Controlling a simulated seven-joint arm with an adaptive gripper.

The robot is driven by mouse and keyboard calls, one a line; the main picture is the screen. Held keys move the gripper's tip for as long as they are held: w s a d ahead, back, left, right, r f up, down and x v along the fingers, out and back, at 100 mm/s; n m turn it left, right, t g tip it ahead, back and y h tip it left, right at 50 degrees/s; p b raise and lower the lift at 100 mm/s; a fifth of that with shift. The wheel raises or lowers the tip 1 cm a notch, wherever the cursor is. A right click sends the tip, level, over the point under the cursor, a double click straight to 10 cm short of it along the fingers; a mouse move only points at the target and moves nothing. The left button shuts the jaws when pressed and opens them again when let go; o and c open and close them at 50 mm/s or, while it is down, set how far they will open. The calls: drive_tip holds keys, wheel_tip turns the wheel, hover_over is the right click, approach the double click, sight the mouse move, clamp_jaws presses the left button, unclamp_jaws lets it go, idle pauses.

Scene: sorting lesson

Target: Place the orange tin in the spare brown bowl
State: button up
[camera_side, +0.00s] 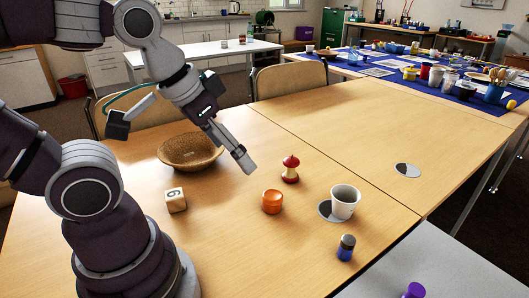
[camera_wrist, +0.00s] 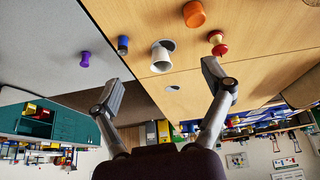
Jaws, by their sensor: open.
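The orange tin (camera_side: 272,201) stands upright on the wooden table, right of and nearer than the brown bowl. It also shows at the top of the wrist view (camera_wrist: 194,13). The brown woven bowl (camera_side: 190,150) sits on the table beyond the die; its visible inside looks empty, and part of its rim is close behind my arm in the picture. I do not make it out in the wrist view. My gripper (camera_wrist: 162,84) has its two fingers spread wide with nothing between them. In the side view it is above the table near the bowl, apart from the tin.
A white cup (camera_side: 344,202) on a grey disc, a red-capped apple core (camera_side: 290,168), a numbered die (camera_side: 176,200) and a blue jar (camera_side: 346,247) stand around the tin. A purple spool (camera_side: 414,291) is on the grey table.

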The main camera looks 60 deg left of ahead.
drive_tip(key=w+a+f+n+g+h, duration=0.2)
drive_tip(key=w+f+n+h, duration=0.1)
drive_tip(key=w+f+n, duration=0.3)
drive_tip(key=n+t+h, duration=0.4)
drive_tip(key=n, duration=1.1)
approach(272, 200)
drive_tip(key=d, duration=0.1)
drive_tip(key=w+d+f, duration=0.1)
drive_tip(key=d, duration=0.1)
drive_tip(key=shift+w+d+f, duration=0.3)
drive_tip(key=shift+w+d, duration=0.05)
drive_tip(key=a+f+n+t, duration=0.1)
drive_tip(key=n, duration=0.2)
drive_tip(key=a+f+n+t, duration=0.1)
drive_tip(key=n+t, duration=0.1)
drive_tip(key=n, duration=0.1)
drive_tip(key=s+a+f+n+t+y, duration=0.1)
drive_tip(key=n, duration=0.2)
drive_tip(key=shift+f+n+t, duration=0.3)
drive_tip(key=x, duration=0.7)
drive_tip(key=shift+w+d+f, duration=0.1)
drive_tip(key=shift+w+d, duration=0.05)
drive_tip(key=c, duration=1.3)
